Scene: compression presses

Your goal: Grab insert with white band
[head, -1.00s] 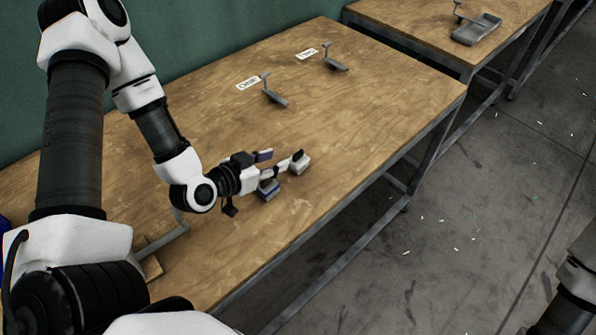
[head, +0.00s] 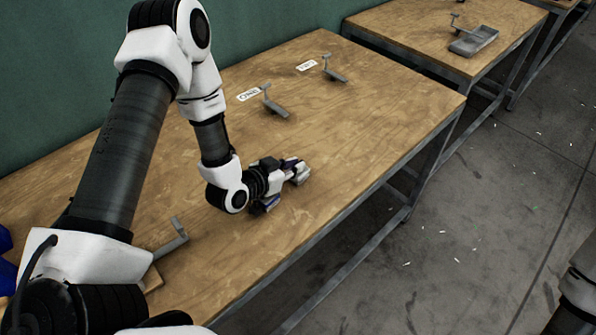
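My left gripper (head: 294,170) is low over the table, its fingers at the pale insert (head: 302,178). The insert is mostly hidden by the fingers, so its band does not show clearly. I cannot tell whether the fingers are closed on it or only around it. A second insert with a blue band (head: 262,208) sits just nearer to me, partly hidden under the gripper's body. My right gripper is out of view; only part of the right arm shows at the lower right edge.
The wooden table (head: 370,130) is clear to the right. Two grey presses stand at the back, one by a label reading ONE (head: 274,105), one by another label (head: 333,71). A grey bracket (head: 172,240) is at near left. A second table holds a grey tray (head: 474,41).

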